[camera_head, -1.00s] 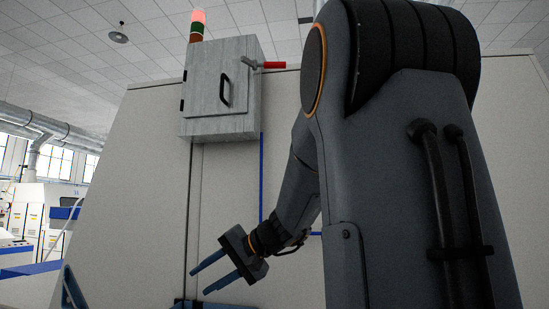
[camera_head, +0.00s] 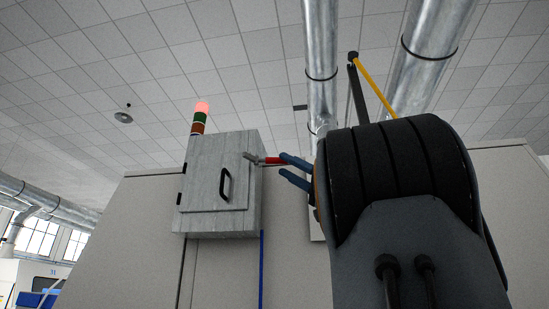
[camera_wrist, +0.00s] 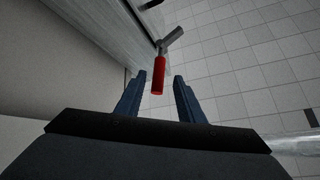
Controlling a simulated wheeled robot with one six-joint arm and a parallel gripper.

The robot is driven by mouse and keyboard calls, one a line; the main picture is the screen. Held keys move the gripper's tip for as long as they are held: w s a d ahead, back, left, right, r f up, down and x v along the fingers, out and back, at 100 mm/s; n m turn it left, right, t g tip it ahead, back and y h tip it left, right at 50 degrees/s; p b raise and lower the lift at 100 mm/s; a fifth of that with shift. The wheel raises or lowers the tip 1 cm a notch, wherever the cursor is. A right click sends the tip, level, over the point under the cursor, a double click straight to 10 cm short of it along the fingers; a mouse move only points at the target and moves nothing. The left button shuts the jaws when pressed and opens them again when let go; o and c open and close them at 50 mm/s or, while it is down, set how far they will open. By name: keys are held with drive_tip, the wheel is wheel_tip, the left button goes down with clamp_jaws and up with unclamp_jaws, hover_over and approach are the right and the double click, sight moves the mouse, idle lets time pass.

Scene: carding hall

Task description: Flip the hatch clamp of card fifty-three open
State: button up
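The hatch clamp (camera_head: 272,160) is a short metal lever with a red grip, on the upper right side of a grey metal box. In the wrist view the red grip (camera_wrist: 159,76) points toward my gripper, its metal end (camera_wrist: 172,39) at the box edge. My gripper (camera_head: 281,164) is open, with two blue fingers pointing left at the clamp. In the wrist view the grip's free end shows between the open fingers of my gripper (camera_wrist: 160,76), with a gap on each side. I cannot tell whether anything touches.
The grey box (camera_head: 208,200) has a hatch with a black handle (camera_head: 226,185) and is mounted on a large pale machine panel (camera_head: 130,240). A signal lamp (camera_head: 202,108) stands on top, lit red. Metal ducts (camera_head: 322,60) run overhead.

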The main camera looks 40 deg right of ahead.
sight(282, 162)
drive_tip(key=p+x, duration=0.2)
drive_tip(key=x, duration=0.1)
drive_tip(key=shift+w+d+r, duration=0.1)
drive_tip(key=shift+r, duration=0.2)
drive_tip(key=shift+p+x, duration=0.45)
drive_tip(key=shift+x, duration=0.35)
drive_tip(key=shift+w+f, duration=0.1)
drive_tip(key=shift+f, duration=0.05)
drive_tip(key=shift+c, duration=0.5)
clamp_jaws()
